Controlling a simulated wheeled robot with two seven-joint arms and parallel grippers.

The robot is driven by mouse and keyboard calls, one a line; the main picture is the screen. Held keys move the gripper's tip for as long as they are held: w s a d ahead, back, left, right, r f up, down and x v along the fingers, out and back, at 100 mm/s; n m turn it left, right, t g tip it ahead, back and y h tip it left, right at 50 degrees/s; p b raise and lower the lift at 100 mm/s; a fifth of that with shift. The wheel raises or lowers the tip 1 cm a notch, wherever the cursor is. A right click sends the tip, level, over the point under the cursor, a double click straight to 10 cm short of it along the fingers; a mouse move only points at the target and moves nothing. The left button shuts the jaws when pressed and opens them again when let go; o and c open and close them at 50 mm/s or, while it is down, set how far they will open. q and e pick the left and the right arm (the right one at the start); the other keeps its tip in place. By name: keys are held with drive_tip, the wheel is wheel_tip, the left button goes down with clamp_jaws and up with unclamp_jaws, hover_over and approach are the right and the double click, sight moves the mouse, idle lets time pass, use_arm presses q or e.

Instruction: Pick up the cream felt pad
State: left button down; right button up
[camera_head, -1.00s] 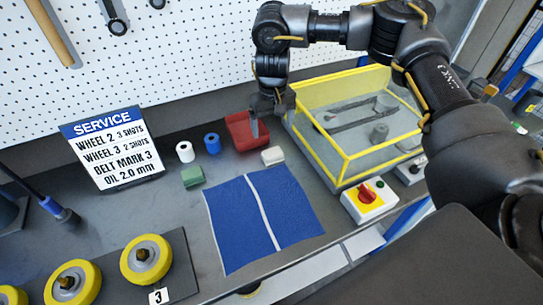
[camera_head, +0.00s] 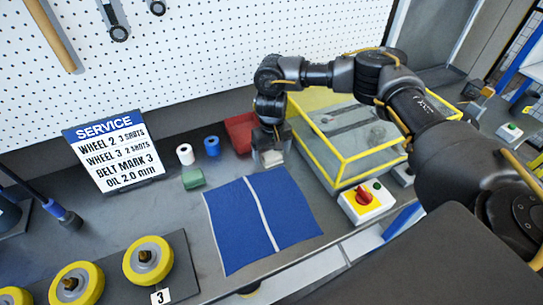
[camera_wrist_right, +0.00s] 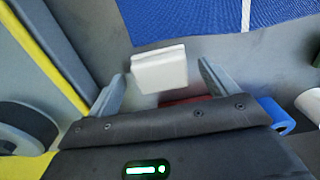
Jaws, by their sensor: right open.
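The cream felt pad (camera_head: 272,158) lies on the grey bench just behind the blue cloth. My right gripper (camera_head: 268,156) is directly above and around it, pointing down, and hides part of it. In the right wrist view the cream pad (camera_wrist_right: 159,69) sits between the two open fingers of the gripper (camera_wrist_right: 160,85), with gaps on both sides. I cannot tell how far the fingertips are above the bench. My left gripper is not in view.
A red tray (camera_head: 241,133) stands close behind the gripper. A yellow-framed clear guard (camera_head: 342,160) is close on the right. A green block (camera_head: 193,178), a white roll (camera_head: 185,154) and a blue roll (camera_head: 212,146) stand left. The blue cloth (camera_head: 240,222) lies in front.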

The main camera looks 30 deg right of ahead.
drive_tip(key=shift+s+a, duration=0.1)
drive_tip(key=c, duration=1.1)
drive_tip(key=shift+o, duration=0.2)
